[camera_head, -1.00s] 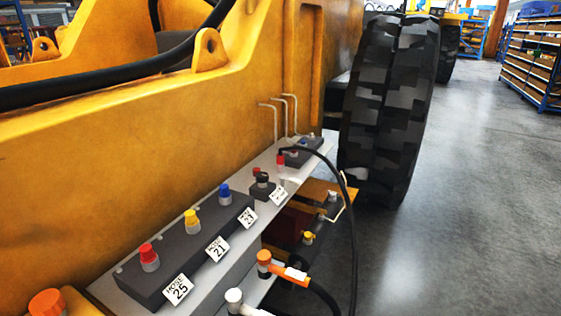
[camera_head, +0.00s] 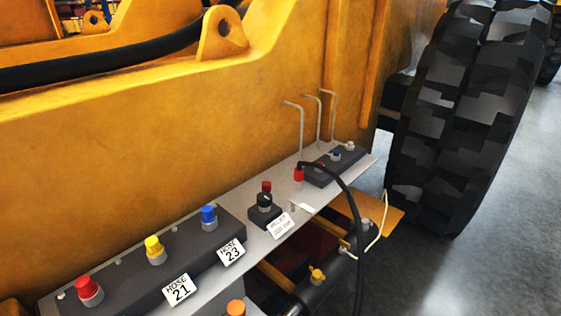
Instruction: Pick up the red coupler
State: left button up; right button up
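Several red parts are in view, and I cannot tell for certain which is the coupler. A red fitting (camera_head: 298,174) stands at the end of a black hose (camera_head: 346,190), on the grey shelf beside a dark block. A red-topped fitting with a black ring (camera_head: 265,189) stands on a small dark block. A red cap on a grey base (camera_head: 87,289) is on the long dark block at the lower left. Neither of my grippers is in view.
The grey shelf (camera_head: 249,262) runs along the yellow machine body (camera_head: 180,140). Yellow (camera_head: 154,246) and blue (camera_head: 208,214) caps share the long block, near the HOSE 21 and HOSE 23 labels. A large black tyre (camera_head: 465,115) is at right; open floor (camera_head: 510,240) lies beside it.

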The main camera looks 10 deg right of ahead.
aim_at(299, 170)
jog(key=i+l+u, duration=0.2)
jog(key=l+u, duration=0.25)
jog(key=l, duration=0.25)
jog(key=i+l+u, duration=0.15)
jog(key=l+u, duration=0.25)
jog(key=l, duration=0.35)
jog(key=l+u, duration=0.45)
jog(key=l, duration=0.35)
